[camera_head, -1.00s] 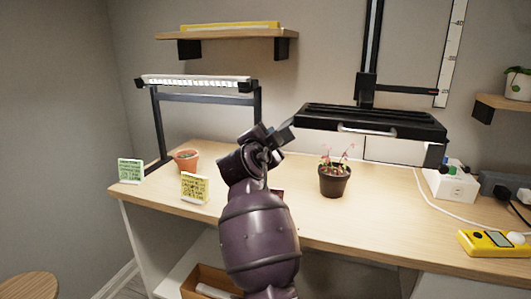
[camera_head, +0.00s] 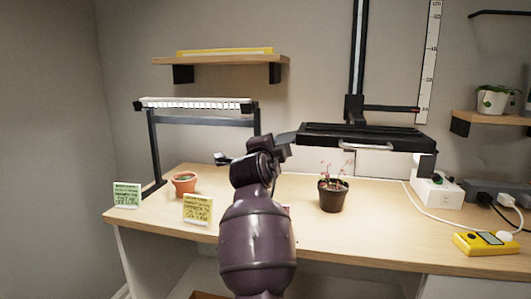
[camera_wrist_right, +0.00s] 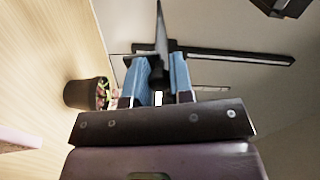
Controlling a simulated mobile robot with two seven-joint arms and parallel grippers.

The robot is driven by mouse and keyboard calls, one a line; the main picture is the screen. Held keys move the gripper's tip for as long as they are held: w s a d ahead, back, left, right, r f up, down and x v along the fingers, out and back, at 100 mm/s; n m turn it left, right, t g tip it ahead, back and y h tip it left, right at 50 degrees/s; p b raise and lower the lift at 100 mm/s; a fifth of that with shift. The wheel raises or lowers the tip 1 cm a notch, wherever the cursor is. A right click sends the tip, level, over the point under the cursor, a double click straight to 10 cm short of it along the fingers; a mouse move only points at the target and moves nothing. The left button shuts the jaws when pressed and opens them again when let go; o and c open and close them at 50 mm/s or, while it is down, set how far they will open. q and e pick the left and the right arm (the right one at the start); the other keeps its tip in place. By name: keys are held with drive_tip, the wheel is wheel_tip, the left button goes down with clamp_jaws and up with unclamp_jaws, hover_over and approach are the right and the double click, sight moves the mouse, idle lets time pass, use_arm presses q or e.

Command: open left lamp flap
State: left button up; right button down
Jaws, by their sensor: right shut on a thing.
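A wide black lamp hood (camera_head: 365,134) with a pale handle on its front hangs from a mast over the table. My right gripper (camera_head: 284,147) is at the hood's left end. In the right wrist view, my right gripper (camera_wrist_right: 160,88) has its two blue-padded fingers closed around a thin black piece (camera_wrist_right: 160,40), seen edge-on. It looks like the left lamp flap, but where it joins the hood cannot be made out. How far the flap is open cannot be told. My left gripper is not in view.
A dark pot with a reddish plant (camera_head: 333,196) stands below the hood. A terracotta pot (camera_head: 184,185), two note cards (camera_head: 198,209) and a framed light (camera_head: 195,104) are at the left. A yellow meter (camera_head: 487,243) and white power box (camera_head: 437,190) are at the right.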

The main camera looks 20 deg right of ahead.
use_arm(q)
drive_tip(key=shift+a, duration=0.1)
use_arm(e)
drive_tip(key=shift+r, duration=0.15)
drive_tip(key=c, duration=1)
unclamp_jaws()
